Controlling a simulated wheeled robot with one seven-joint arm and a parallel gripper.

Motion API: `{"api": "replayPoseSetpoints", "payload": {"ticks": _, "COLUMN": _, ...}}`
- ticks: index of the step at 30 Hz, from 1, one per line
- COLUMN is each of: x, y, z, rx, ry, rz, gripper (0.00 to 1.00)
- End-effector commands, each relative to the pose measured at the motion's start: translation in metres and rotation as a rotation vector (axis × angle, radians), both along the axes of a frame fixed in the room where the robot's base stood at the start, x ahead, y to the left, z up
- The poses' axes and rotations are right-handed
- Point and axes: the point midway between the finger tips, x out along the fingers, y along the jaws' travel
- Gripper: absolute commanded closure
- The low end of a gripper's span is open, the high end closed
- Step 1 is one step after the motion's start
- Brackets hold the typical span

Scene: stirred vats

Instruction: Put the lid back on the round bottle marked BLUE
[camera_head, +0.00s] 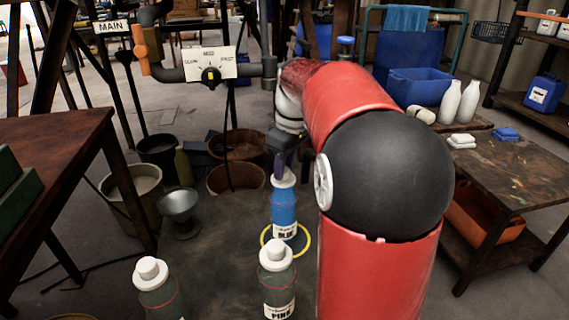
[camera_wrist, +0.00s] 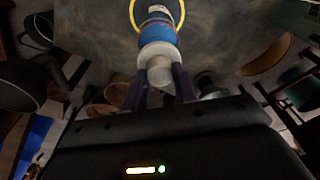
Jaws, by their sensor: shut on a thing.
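The round bottle marked BLUE (camera_head: 284,209) stands upright on the dark tabletop, inside a yellow ring (camera_head: 308,240). It has blue contents and a white label. Its white lid (camera_head: 284,178) is at the bottle's top, in line with the neck. My gripper (camera_head: 279,163) reaches down from above and is shut on the lid. In the wrist view the two fingers (camera_wrist: 160,74) flank the lid's knob (camera_wrist: 160,71), with the blue bottle body (camera_wrist: 158,32) beyond. I cannot tell whether the lid is fully seated.
A white-lidded bottle marked PINK (camera_head: 278,288) stands in front of the BLUE one. Another white-lidded bottle (camera_head: 158,296) is at front left. A metal funnel (camera_head: 180,208) is left of the BLUE bottle. A MIXED-style dial panel (camera_head: 209,64) on a pipe is behind.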

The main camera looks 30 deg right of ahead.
Motion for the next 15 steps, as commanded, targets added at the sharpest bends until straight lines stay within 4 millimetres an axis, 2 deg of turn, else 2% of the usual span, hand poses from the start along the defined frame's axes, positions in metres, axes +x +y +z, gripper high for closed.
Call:
{"api": "replayPoseSetpoints", "payload": {"ticks": 11, "x": 0.0000, "y": -0.0002, "z": -0.0001, "rx": 0.000, "ry": 0.000, "rz": 0.000, "gripper": 0.93}}
{"api": "replayPoseSetpoints", "payload": {"ticks": 12, "x": 0.0000, "y": -0.0002, "z": -0.0001, "rx": 0.000, "ry": 0.000, "rz": 0.000, "gripper": 0.70}}
{"api": "replayPoseSetpoints", "payload": {"ticks": 15, "x": 0.0000, "y": -0.0002, "z": -0.0001, "rx": 0.000, "ry": 0.000, "rz": 0.000, "gripper": 0.56}}
